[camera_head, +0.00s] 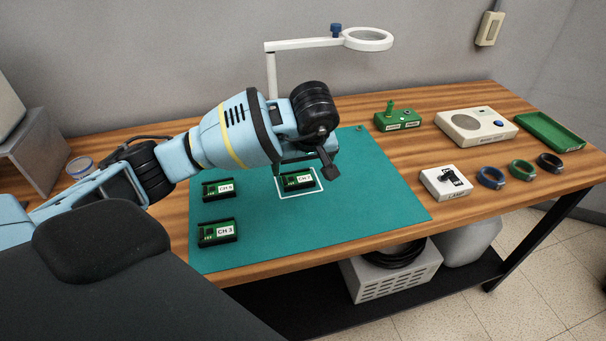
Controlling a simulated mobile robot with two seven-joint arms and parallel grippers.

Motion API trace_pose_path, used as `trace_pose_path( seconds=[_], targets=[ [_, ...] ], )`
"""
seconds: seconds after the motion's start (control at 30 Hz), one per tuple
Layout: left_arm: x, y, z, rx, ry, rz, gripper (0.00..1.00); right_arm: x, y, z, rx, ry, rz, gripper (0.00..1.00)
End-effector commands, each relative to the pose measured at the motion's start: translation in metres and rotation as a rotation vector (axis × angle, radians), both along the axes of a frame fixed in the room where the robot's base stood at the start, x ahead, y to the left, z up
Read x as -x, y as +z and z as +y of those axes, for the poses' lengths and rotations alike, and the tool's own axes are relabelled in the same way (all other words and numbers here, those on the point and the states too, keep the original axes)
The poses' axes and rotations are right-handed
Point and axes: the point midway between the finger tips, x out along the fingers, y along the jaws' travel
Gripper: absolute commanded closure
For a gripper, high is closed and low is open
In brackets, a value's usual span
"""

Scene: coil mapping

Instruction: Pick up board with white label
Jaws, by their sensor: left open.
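Several small green boards with white labels sit in dark holders on the teal mat (370,205). The board labelled CH 3 (217,232) is at the front left, and another, its label seeming to read CH 5 (217,188), lies behind it. A third board (297,181), its label seeming to read CH 2, lies inside a white square outline on the mat. My left gripper (318,172) is above and beside this third board. It points down, is open and appears empty. My arm hides the mat behind it. My right gripper is not in view.
A magnifier lamp (368,39) stands behind my arm. On the right are a small green device (397,118), a beige box (476,127), a green tray (550,131), a white lamp switch box (446,183) and three coil rings (521,169). The mat's right part is clear.

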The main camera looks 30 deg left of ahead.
Motion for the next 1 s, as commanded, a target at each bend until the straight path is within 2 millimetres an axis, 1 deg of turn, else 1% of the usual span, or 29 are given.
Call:
trace_pose_path(
  seconds=[0.13, 0.27, 0.47, 0.57, 0.7, 0.8, 0.9, 1.0],
  targets=[
    [-0.002, -0.009, 0.003, 0.001, 0.002, 0.003, 0.02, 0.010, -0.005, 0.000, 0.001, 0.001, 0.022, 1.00],
    [-0.005, -0.022, 0.006, 0.002, 0.000, 0.003, 0.02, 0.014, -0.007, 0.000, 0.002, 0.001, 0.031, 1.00],
    [-0.008, -0.026, 0.009, 0.001, 0.001, 0.000, 0.02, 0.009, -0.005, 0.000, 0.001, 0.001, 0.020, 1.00],
    [-0.011, -0.034, 0.013, 0.002, 0.001, 0.002, 0.02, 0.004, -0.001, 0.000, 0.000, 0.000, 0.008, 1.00],
    [-0.018, -0.051, 0.021, 0.001, 0.002, 0.003, 0.02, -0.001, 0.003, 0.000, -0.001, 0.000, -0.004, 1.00],
    [-0.022, -0.063, 0.024, 0.003, 0.000, 0.001, 0.02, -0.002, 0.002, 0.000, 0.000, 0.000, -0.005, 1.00],
    [-0.023, -0.068, 0.027, 0.001, 0.001, 0.000, 0.02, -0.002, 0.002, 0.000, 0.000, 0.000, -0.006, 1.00],
    [-0.024, -0.070, 0.027, 0.001, 0.000, -0.001, 0.02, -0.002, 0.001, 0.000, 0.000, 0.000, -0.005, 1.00]
  ],
)
